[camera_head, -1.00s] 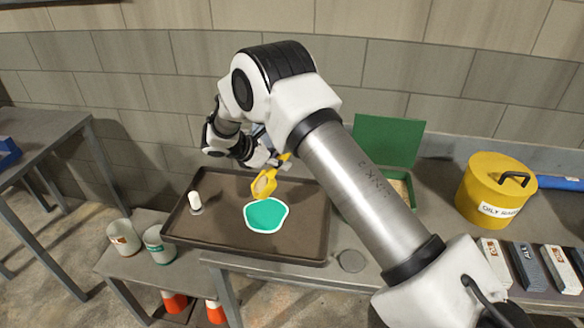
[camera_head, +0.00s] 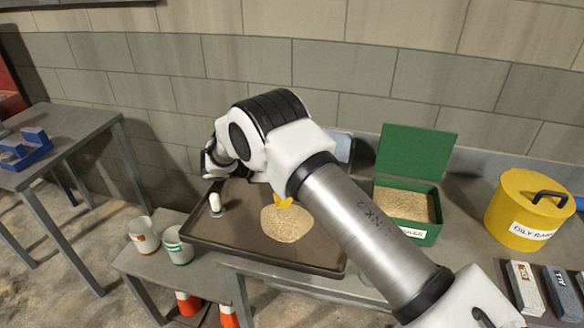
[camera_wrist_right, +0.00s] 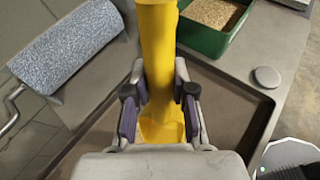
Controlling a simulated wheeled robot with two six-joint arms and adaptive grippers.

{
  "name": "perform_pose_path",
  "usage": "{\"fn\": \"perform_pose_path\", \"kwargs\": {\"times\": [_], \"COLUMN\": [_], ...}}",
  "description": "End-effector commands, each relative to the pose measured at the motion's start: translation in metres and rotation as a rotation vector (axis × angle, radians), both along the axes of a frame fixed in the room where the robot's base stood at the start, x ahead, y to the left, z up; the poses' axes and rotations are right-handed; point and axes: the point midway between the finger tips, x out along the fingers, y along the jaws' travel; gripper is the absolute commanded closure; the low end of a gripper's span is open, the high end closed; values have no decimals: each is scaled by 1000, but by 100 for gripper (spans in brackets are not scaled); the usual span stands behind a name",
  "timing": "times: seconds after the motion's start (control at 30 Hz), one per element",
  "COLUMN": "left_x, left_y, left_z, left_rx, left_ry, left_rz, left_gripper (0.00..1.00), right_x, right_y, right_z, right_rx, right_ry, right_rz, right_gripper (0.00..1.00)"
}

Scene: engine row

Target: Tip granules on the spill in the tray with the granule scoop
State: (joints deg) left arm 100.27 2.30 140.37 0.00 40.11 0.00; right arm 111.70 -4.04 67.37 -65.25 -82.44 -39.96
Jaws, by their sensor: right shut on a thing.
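The dark tray (camera_head: 210,240) lies on the low bench in the head view. A round patch of tan granules (camera_head: 288,225) lies in it; no teal of the spill shows. The yellow granule scoop (camera_head: 283,202) shows only as a small bit above the patch, mostly hidden by my right arm. In the right wrist view, my right gripper (camera_wrist_right: 160,88) is shut on the scoop's yellow handle (camera_wrist_right: 158,40), and part of the scoop shows below the fingers. Whether the scoop holds granules cannot be seen. My left gripper is in neither view.
An open green box of granules (camera_head: 408,205) stands right of the tray, with a yellow oily-rags can (camera_head: 527,205) beyond. A small white bottle-like object (camera_head: 215,202) stands in the tray's left part. White buckets (camera_head: 178,245) stand left. A speckled roll (camera_wrist_right: 70,45) lies near the gripper.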

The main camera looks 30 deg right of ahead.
Motion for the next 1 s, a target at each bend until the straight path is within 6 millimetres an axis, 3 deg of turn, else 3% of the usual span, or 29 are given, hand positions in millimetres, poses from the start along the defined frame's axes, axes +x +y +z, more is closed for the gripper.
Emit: {"fn": "perform_pose_path", "kwargs": {"times": [0.17, 0.53, 1.0], "left_x": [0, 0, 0], "left_y": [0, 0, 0], "left_z": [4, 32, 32], "left_rx": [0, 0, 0], "left_ry": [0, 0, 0], "left_rz": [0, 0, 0], "left_gripper": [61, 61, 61], "right_x": [0, 0, 0], "right_y": [0, 0, 0], "right_z": [6, 49, 50], "right_rx": [0, 0, 0], "right_ry": [-1, -1, 0], "right_rz": [0, 0, 0], "right_gripper": [100, 100, 100]}}
